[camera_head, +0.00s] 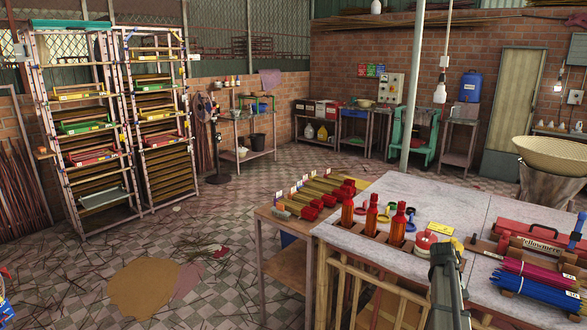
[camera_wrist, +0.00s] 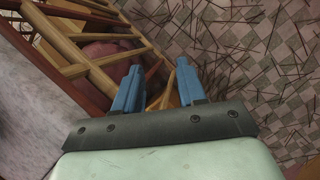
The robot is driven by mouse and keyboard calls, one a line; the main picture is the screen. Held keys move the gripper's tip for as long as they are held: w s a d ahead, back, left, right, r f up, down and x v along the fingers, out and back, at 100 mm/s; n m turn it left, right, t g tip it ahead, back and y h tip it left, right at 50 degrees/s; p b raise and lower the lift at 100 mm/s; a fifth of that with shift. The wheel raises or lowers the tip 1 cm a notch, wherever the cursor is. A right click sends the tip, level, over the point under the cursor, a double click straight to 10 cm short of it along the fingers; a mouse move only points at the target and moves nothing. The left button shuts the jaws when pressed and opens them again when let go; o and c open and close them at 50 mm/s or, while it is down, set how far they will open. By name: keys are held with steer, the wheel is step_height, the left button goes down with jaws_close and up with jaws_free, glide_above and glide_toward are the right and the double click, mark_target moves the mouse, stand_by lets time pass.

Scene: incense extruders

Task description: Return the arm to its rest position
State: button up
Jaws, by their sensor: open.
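My gripper (camera_wrist: 159,82) shows in the wrist view with its two blue fingers apart and nothing between them. It points down past the edge of a wooden frame (camera_wrist: 85,58) toward the tiled floor (camera_wrist: 235,60). In the head view a dark grey part of my arm (camera_head: 447,290) rises at the front edge of the workbench (camera_head: 420,195); the fingers cannot be made out there. Three red-orange bottles (camera_head: 371,217) stand upright on the bench to its left.
A red-and-white round item (camera_head: 426,239) sits just left of my arm. To the right lie a Fellowmere-labelled box (camera_head: 541,246) and blue and magenta stick bundles (camera_head: 538,282). Tall racks (camera_head: 120,130) stand far left.

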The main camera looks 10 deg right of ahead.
steer(key=s+a+f+g+y, duration=0.1)
steer(key=s+a+f, duration=0.4)
steer(key=a+f, duration=0.7)
steer(key=s+a+f, duration=0.5)
steer(key=a+f, duration=0.5)
steer(key=f, duration=0.3)
steer(key=s+a+f, duration=0.4)
steer(key=s+a, duration=0.1)
steer(key=s, duration=0.3)
steer(key=s+a+f+m+g, duration=0.1)
steer(key=s+a+f, duration=0.3)
steer(key=s, duration=0.4)
steer(key=s+a+f+g, duration=0.1)
steer(key=s+a+f, duration=0.4)
steer(key=s+a, duration=0.2)
steer(key=shift+s+m+y, duration=0.3)
steer(key=shift+s+y, duration=0.1)
steer(key=shift+s, duration=0.65)
